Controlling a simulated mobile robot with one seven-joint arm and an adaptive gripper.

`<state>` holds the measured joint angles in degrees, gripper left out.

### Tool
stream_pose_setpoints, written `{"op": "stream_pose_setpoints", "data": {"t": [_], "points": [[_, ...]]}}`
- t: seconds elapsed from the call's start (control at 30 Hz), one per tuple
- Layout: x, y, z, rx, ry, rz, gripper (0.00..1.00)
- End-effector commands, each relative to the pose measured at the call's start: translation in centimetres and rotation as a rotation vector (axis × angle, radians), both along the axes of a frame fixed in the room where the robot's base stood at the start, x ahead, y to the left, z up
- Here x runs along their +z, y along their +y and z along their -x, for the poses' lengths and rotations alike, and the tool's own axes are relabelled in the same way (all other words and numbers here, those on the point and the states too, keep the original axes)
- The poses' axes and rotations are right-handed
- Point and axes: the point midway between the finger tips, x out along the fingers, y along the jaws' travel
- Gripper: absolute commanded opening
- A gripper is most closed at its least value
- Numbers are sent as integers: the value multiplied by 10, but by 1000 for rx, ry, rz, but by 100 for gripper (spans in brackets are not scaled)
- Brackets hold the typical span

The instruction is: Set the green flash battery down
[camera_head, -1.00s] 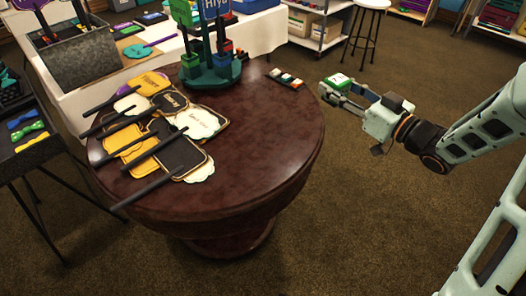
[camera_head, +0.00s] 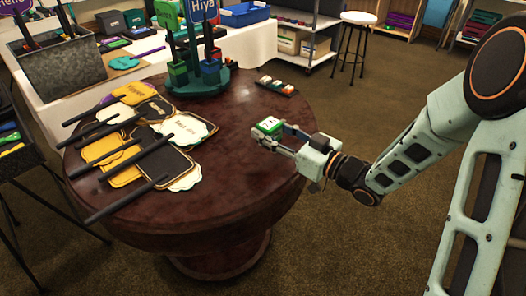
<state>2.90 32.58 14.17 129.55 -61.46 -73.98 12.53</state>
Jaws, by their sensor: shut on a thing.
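The green flash battery (camera_head: 269,125), a small block with a green top and a white patch, is between the fingers of my gripper (camera_head: 272,136). My gripper is shut on it. They are at the right part of the round dark-red table (camera_head: 238,180), over its top. I cannot tell whether the battery touches the tabletop or is held a little above it. The gripper's fingers hide its lower side.
Several paddle signs (camera_head: 150,145) with black handles cover the table's left part. A green stand (camera_head: 205,82) with coloured blocks is at the back. A dark strip with small blocks (camera_head: 277,86) lies at the back right. The table's front middle is clear.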

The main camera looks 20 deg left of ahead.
Motion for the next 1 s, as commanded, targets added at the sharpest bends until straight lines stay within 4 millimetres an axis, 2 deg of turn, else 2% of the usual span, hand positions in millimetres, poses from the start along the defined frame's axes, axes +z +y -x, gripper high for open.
{"op": "stream_pose_setpoints", "data": {"t": [0.03,0.27,0.5,0.73,0.9,0.93,1.0], "points": [[-6,5,2,3,-2,-1,3],[-18,14,5,2,-2,-1,3],[-52,17,6,0,-2,0,3],[-50,17,5,0,-4,-1,3],[-55,16,5,0,-4,-1,3],[-54,16,6,-1,-2,1,42],[-54,16,6,-1,-2,1,49]]}}
